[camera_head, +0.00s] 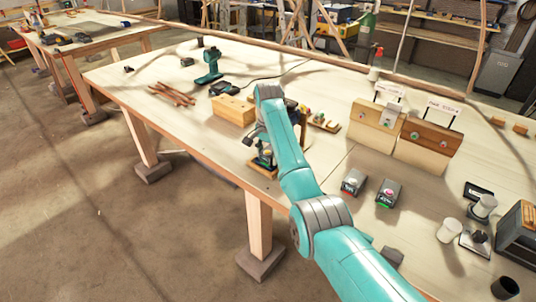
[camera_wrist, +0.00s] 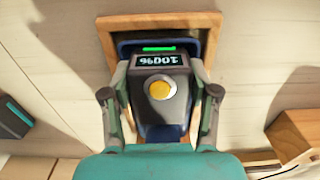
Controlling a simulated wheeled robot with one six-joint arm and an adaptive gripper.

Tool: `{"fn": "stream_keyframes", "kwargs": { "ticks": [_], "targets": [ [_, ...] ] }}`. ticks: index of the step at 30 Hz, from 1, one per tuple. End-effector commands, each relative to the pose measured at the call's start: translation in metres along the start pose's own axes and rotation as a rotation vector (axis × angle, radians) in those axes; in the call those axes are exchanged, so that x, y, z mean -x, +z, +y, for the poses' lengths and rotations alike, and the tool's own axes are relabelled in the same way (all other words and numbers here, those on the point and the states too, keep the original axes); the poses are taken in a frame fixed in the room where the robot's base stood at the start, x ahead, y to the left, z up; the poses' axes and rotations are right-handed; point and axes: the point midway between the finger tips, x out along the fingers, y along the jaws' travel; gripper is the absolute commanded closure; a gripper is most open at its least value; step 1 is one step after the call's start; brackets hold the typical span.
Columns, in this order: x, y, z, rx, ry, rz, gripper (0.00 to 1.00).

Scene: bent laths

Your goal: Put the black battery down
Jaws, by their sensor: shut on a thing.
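My gripper (camera_wrist: 158,76) is shut on the black battery (camera_wrist: 176,108), with one finger on each side of it. The battery has a yellow round button, a display reading 100% and a green bar. A wooden-framed tray (camera_wrist: 110,22) lies under and around the battery's far end, with dark blue showing inside the frame. I cannot tell whether the battery rests in the tray or hangs just above it. In the head view my gripper (camera_head: 262,152) is low at the table's front edge, over the wooden tray (camera_head: 262,174), and mostly hides the battery.
A wooden block with holes (camera_head: 233,110) stands close to the left of my gripper. Two other dark batteries (camera_head: 353,182) (camera_head: 389,192) lie to the right on the table (camera_head: 215,135). Wooden stands with signs (camera_head: 428,143) are behind them. A teal drill (camera_head: 209,68) stands farther back.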

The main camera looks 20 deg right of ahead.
Motion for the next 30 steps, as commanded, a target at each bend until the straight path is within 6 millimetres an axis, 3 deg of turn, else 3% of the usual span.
{"fn": "stream_keyframes", "kwargs": {
  "ticks": [8, 9, 11, 23, 30],
  "targets": [
    [-0.009, 0.001, 0.001, 0.0, 0.003, -0.002, 0.99],
    [-0.01, 0.001, 0.001, 0.0, 0.005, -0.004, 0.33],
    [-0.011, 0.001, 0.002, 0.0, 0.006, -0.005, 0.18],
    [-0.006, 0.001, 0.001, 0.0, 0.003, -0.002, 0.15],
    [0.025, -0.006, 0.001, 0.0, -0.001, 0.0, 0.15]
  ]
}}
